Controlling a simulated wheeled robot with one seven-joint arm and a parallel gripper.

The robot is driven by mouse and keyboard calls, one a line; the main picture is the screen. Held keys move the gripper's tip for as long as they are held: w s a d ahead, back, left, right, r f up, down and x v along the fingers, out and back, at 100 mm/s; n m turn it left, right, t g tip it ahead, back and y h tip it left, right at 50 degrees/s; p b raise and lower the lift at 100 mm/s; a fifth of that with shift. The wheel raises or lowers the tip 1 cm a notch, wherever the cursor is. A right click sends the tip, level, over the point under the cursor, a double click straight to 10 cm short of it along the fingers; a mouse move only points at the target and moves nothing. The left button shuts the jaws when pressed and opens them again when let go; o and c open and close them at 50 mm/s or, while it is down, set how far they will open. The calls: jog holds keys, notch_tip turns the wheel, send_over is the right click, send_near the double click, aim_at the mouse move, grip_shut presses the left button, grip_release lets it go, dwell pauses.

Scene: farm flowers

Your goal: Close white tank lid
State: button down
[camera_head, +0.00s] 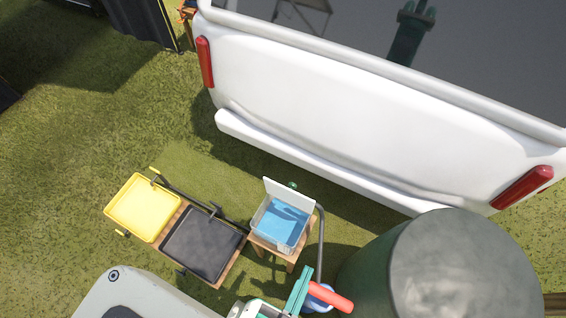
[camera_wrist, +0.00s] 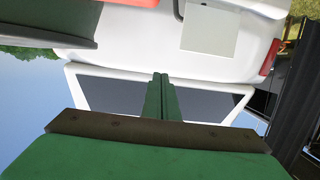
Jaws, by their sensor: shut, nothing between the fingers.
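The white tank (camera_head: 263,232) is a clear-sided box with blue contents, on a small wooden stand. Its white lid (camera_head: 289,194) stands raised at the tank's far edge, open. A pale flat panel (camera_wrist: 208,32) in the upper part of the wrist view looks like this lid, but I cannot be certain. My green gripper (camera_head: 306,271) is at the bottom of the head view, nearer than the tank and apart from the lid. In the wrist view, its fingers (camera_wrist: 161,78) are together and empty.
A white vehicle (camera_head: 340,110) stands behind the tank. A large dark green barrel (camera_head: 365,270) is to the right. A yellow tray (camera_head: 144,207) and a black tray (camera_head: 203,244) are to the left. A grey hose (camera_head: 321,240) runs beside the tank. Grass (camera_head: 80,150) is clear at far left.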

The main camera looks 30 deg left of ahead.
aim_at(291, 193)
jog(key=s+a+f+m+g, duration=0.1)
jog(key=a+f+g, duration=0.5)
jog(key=a+f, duration=1)
jog(key=w+a+g, duration=0.4)
jog(key=w+a, duration=0.5)
jog(key=a, duration=0.5)
jog(key=w+r+g, duration=0.1)
jog(key=w+r, duration=0.2)
jog(key=w, duration=0.3)
jog(key=w+r+n+g+y, duration=0.1)
jog(key=w+r, duration=0.1)
jog(key=w, duration=0.3)
jog(key=w+r+g, duration=0.1)
jog(key=w+r, duration=0.2)
jog(key=w, duration=0.3)
jog(key=w+d+r+g, duration=0.2)
jog(key=w+d+r, duration=0.2)
jog(key=d+r, duration=0.3)
jog(key=w+d+r+g, duration=0.2)
jog(key=w+d+r, duration=0.25)
jog(key=d, duration=0.45)
jog(key=s+f, duration=0.5)
jog(key=f, duration=0.5)
jog(key=shift+s+a+f+m+h, duration=0.2)
jog(key=shift+a+f+m+h, duration=0.1)
jog(key=shift+h, duration=0.1)
